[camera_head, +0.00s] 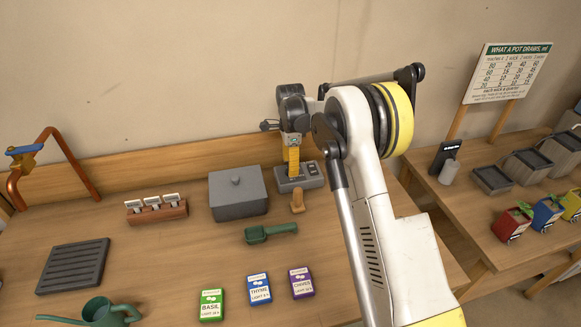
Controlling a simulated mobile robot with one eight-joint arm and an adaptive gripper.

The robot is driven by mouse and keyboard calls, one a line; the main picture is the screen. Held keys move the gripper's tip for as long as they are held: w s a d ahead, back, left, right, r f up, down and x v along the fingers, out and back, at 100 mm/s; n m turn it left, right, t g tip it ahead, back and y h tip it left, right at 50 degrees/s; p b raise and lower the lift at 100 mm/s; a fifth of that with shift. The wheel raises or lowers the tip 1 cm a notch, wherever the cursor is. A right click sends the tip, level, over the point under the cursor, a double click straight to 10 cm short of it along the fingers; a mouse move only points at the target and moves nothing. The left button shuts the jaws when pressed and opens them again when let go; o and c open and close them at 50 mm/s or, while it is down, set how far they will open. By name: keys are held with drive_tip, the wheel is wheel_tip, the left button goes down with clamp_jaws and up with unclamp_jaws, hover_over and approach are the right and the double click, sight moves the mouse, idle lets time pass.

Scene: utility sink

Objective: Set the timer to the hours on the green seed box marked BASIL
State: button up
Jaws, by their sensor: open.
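The green seed box marked BASIL (211,306) lies at the front of the table. A "LIGHT" line shows under its name, but its number is too small to read surely. A grey device with small dark panels (312,171), which looks like the timer, sits near the back wall. Its setting cannot be read. My gripper (293,172) reaches down over the left part of this device. It is open, its fingertips are small in view, and I cannot tell whether they touch it. My arm comes in from the lower right.
A blue THYME box (259,289) and a purple box (301,283) lie right of the green one. A grey lidded box (238,194), a green scoop (270,232) and a tan object (297,203) are near the device. A watering can (103,312) stands front left.

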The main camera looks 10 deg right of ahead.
wheel_tip(320, 180, up, 11)
idle(0.3)
drive_tip(key=shift+r, duration=0.1)
